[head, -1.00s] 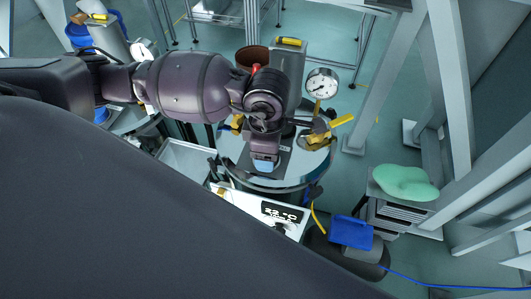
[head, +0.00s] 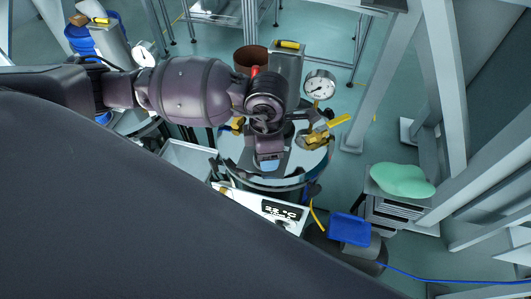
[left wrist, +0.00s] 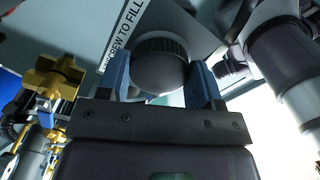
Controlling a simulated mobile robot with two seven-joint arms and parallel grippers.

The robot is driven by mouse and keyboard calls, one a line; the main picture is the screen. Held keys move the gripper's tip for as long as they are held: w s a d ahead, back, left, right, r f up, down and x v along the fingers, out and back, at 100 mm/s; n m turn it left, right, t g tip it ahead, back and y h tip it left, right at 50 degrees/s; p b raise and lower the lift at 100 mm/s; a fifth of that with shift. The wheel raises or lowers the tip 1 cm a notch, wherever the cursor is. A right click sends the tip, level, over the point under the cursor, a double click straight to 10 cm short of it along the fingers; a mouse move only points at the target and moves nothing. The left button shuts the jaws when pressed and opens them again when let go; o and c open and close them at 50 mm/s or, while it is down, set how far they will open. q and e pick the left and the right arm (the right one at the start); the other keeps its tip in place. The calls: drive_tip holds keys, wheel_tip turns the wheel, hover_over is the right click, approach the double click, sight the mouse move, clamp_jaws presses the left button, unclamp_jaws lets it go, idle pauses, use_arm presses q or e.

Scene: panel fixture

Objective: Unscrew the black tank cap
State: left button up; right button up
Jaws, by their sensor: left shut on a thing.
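The black tank cap (left wrist: 162,62) is round with a ribbed rim and shows between the two blue fingers in the left wrist view. My left gripper (left wrist: 160,82) is shut on it, with one finger at each side. Lettering with the words "SCREW TO FILL" is on a pale plate beside the cap. In the head view my left wrist hangs over the shiny round tank top (head: 310,163), and my arm hides the cap there. My right gripper is not in view.
A pressure gauge (head: 319,85) and a yellow-handled valve (head: 327,131) stand right of my wrist. A temperature display (head: 284,211) is in front of the tank. A blue box (head: 350,229) and a green cloth-like thing (head: 402,180) lie to the right, near grey frame posts.

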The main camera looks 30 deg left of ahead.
use_arm(q)
drive_tip(key=shift+f+n+p, duration=0.1)
drive_tip(key=shift+n+p, duration=0.6)
drive_tip(key=shift+n, duration=0.9)
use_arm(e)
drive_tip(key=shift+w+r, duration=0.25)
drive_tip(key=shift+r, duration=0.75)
use_arm(q)
drive_tip(key=shift+s, duration=0.1)
drive_tip(key=shift+n+p, duration=0.65)
drive_tip(key=shift+n, duration=0.75)
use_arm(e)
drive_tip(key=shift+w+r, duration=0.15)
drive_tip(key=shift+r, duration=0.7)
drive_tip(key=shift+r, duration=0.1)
use_arm(q)
drive_tip(key=shift+r+p, duration=0.3)
drive_tip(key=shift+r, duration=0.25)
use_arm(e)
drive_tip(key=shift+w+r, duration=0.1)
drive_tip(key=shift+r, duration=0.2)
use_arm(q)
drive_tip(key=shift+r+p, duration=0.5)
drive_tip(key=shift+r, duration=0.25)
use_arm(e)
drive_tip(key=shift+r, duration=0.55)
